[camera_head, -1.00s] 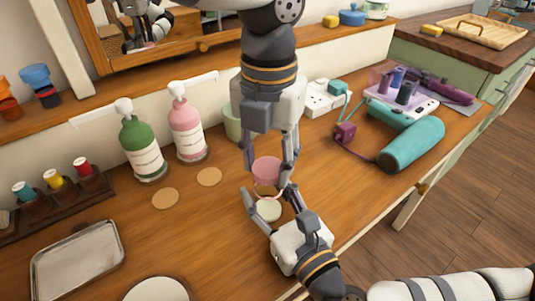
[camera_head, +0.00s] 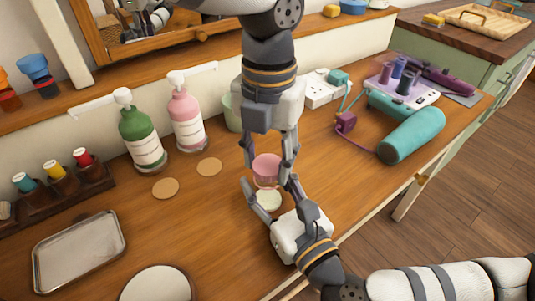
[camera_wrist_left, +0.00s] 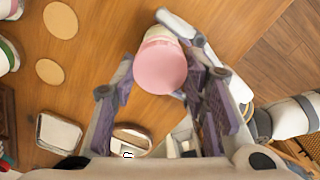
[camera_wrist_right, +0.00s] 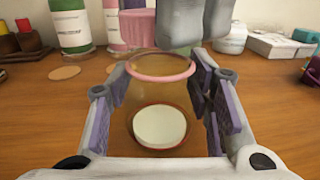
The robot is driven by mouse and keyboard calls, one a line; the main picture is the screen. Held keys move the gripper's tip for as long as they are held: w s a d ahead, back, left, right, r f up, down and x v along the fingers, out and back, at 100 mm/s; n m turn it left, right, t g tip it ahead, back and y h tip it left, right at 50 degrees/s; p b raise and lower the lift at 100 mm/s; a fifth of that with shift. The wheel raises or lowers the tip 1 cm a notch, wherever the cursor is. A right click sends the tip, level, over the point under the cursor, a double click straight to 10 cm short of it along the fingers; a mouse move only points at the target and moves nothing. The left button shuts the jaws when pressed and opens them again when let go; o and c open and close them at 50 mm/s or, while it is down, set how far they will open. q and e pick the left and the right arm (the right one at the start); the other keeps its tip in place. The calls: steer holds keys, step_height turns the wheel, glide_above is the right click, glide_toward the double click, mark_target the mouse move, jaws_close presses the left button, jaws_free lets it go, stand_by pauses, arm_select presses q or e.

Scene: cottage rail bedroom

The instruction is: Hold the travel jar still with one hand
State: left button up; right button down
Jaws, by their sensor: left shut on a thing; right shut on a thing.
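The travel jar (camera_wrist_right: 160,128) is clear, with a pink ring at its top and a pale disc low inside. It stands on the wooden worktop; the pale disc also shows in the head view (camera_head: 268,200). My right gripper (camera_head: 268,195) reaches in from the lower right, its fingers on either side of the jar, shut on it. My left gripper (camera_head: 268,163) comes down from above, shut on a pink lid (camera_head: 267,172), which also shows in the left wrist view (camera_wrist_left: 160,66). The lid is over the jar; I cannot tell whether they touch.
A green pump bottle (camera_head: 143,138) and a pink one (camera_head: 187,122) stand by the wall, with two cork discs (camera_head: 166,188) in front. A metal tray (camera_head: 80,250) lies at left. A teal cylinder (camera_head: 412,135) lies at right.

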arm_select(q)
steer(key=shift+f, duration=0.55)
steer(key=m, duration=0.6)
steer(key=shift+m, duration=0.3)
steer(key=o, duration=0.7)
steer(key=shift+o, duration=0.2)
steer(key=shift+r, duration=0.1)
step_height(320, 180, up, 4)
steer(key=shift+r, duration=0.15)
